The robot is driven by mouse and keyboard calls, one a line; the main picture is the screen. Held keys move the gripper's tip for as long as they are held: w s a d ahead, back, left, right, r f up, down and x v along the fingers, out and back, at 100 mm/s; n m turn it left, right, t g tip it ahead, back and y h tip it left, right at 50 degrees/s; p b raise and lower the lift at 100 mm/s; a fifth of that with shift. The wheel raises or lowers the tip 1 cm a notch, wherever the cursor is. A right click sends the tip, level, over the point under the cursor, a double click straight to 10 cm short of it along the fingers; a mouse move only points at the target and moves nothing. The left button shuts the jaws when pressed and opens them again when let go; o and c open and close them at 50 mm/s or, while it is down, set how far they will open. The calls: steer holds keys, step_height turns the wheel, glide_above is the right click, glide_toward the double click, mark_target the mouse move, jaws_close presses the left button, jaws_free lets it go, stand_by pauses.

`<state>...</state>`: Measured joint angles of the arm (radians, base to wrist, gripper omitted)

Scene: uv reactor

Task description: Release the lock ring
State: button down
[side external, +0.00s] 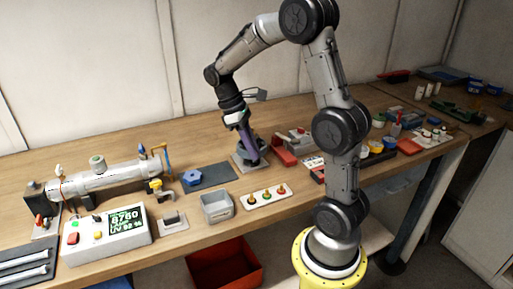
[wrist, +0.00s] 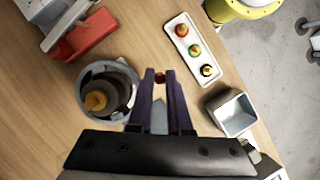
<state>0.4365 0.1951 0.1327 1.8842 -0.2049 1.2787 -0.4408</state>
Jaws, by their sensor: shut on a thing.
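A round grey fixture (side external: 251,158) stands on a square plate on the bench. In the wrist view the round grey fixture (wrist: 84,97) is an open dark cup with a grey rim, probably the lock ring, and an orange-brown piece (wrist: 96,101) inside. My gripper (side external: 245,152) points down at the fixture and overlaps it. In the wrist view my gripper's purple fingers (wrist: 162,76) lie just right of the rim, closed on a narrow part with a red-brown end. I cannot tell whether this part joins the ring. The fingers hide most of it.
A dark mat (side external: 218,174) with a blue hexagonal piece (side external: 192,178) lies left of the fixture.

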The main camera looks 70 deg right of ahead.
steer(key=shift+w+a+r+m+t+y, duration=0.15)
steer(key=shift+w+m+y, duration=0.35)
steer(key=shift+w+m, duration=0.65)
steer(key=shift+w+a+f+m+t+y, duration=0.15)
steer(key=shift+w+m+y, duration=0.45)
steer(key=shift+m, duration=1.05)
steer(key=shift+w+r, duration=0.1)
steer(key=shift+w, duration=0.05)
steer(key=c, duration=0.8)
jaws_free()
steer(key=shift+c, duration=0.2)
steer(key=v, duration=1.3)
steer(key=shift+r, duration=0.3)
steer(key=shift+w, duration=0.15)
